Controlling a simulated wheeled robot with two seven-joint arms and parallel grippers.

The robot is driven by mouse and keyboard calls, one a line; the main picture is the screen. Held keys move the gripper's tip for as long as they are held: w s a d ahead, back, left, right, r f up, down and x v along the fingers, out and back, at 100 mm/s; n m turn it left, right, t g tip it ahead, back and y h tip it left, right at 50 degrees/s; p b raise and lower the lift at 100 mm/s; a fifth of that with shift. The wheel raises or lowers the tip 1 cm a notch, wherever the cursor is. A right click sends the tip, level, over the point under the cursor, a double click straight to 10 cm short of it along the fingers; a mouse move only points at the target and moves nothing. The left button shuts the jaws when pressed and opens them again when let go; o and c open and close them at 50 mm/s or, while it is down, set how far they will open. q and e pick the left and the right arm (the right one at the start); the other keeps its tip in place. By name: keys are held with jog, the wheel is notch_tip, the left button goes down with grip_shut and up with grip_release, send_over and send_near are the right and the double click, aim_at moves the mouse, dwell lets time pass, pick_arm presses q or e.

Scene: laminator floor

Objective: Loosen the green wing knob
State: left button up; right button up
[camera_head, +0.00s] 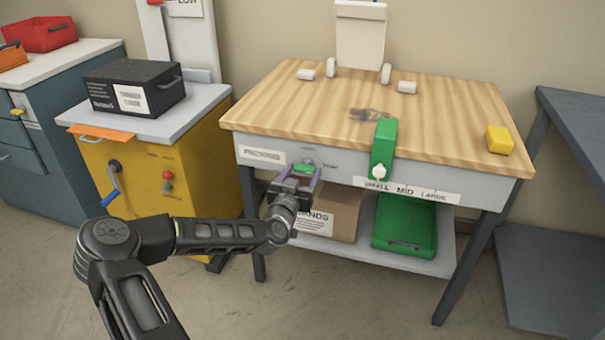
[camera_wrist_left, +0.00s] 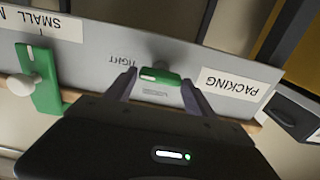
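The green wing knob (camera_head: 303,167) is on the grey front panel of the wooden-topped table, beside the PACKING label. In the left wrist view, which shows the panel upside down, the green wing knob (camera_wrist_left: 160,75) lies roughly level between the fingers. A TIGHT marking is beside it and a smaller, blurred marking is near it. My left gripper (camera_head: 297,176) is at the panel with one finger on each side of the knob. In the wrist view my left gripper (camera_wrist_left: 159,86) is open, with narrow gaps seeming to show beside the knob. My right gripper is out of view.
A green stop (camera_head: 383,150) with a white knob stands right of it, above the SMALL MID LARGE label (camera_head: 405,190). A cardboard box (camera_head: 345,215) and green case (camera_head: 405,225) sit on the lower shelf. A yellow cabinet (camera_head: 205,160) with a blue crank stands left.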

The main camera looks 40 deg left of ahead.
pick_arm(q)
jog(key=c, duration=0.9)
jog(key=shift+n, duration=1.4)
jog(key=n+b, duration=0.1)
jog(key=n, duration=0.5)
jog(key=shift+a, duration=0.1)
jog(key=n, duration=0.4)
jog(key=shift+a+f+n, duration=0.1)
jog(key=shift+f+n, duration=0.05)
jog(key=shift+n, duration=0.25)
jog(key=shift+f+n, duration=0.1)
jog(key=shift+n, duration=2.1)
